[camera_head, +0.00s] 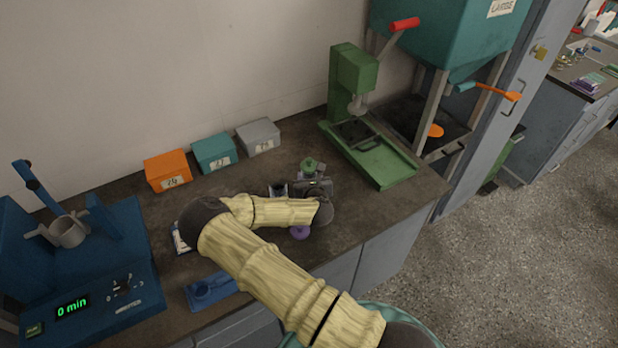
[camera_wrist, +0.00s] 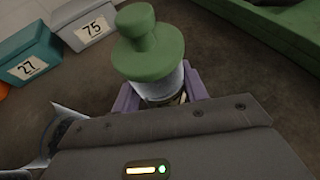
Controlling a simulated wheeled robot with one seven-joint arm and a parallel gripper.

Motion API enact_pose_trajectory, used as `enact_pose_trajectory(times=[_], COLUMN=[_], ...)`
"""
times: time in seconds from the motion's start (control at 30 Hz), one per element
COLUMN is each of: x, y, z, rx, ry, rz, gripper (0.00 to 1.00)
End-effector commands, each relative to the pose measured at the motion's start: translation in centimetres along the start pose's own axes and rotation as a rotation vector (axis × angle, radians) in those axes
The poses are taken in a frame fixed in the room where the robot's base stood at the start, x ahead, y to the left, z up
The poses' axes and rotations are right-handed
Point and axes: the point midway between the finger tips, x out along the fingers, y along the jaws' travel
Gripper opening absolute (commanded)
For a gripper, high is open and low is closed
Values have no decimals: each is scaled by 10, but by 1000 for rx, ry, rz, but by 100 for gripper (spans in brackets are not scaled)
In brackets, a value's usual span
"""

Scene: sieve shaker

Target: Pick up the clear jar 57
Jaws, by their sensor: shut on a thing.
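A clear jar (camera_wrist: 160,88) with a green knobbed lid (camera_wrist: 147,52) stands between the purple fingers of my gripper (camera_wrist: 160,97) in the wrist view. The fingers are shut on it from both sides. In the head view the green lid (camera_head: 309,165) shows just beyond my gripper (camera_head: 309,181), and the arm hides most of the jar. The jar looks upright, at the counter or close above it; I cannot tell which. No number on it can be read.
Orange box (camera_head: 168,170), teal box (camera_head: 214,152) and grey box (camera_head: 258,136) line the wall. A green press (camera_head: 368,150) stands right, a blue machine (camera_head: 85,265) left.

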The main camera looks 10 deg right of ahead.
Motion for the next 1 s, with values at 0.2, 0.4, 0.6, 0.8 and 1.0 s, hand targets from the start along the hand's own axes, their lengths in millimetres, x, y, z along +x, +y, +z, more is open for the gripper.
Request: enact_pose_trajectory(times=[0.2,0.4,0.6,0.8,1.0], x=[-8,-23,-35,-38,-38], y=[0,1,0,0,0], z=[21,57,86,93,92], rx=[1,2,2,1,0], ry=[-4,-5,-4,-1,-1], rz=[0,1,0,0,0], gripper=[17,17,17,17,17])
